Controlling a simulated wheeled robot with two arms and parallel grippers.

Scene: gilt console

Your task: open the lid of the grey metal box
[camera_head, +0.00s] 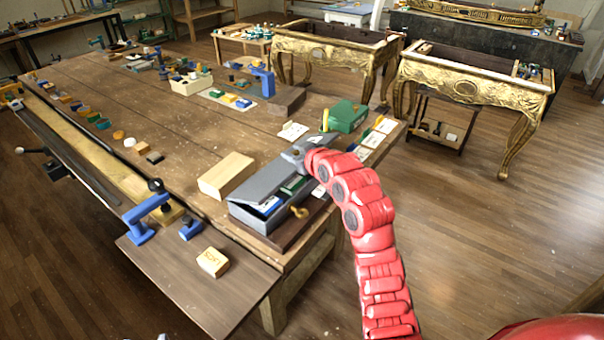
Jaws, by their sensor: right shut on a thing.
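The grey metal box (252,217) sits on a dark wooden board at the near right end of the workbench. Its grey lid (262,183) is tilted up and partly open. A gap under the lid shows a blue and white thing (268,205) and a green thing (293,185) inside. My right gripper (294,155) is at the far end of the box, reached by my red arm from the right. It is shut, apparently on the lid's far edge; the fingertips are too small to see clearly.
A pale wooden block (226,175) stands close left of the box. A green box (347,116) and several cards lie beyond it. A brass key-like piece (299,211) is at the box's right side. Blue clamps (147,218) stand at the bench's front left.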

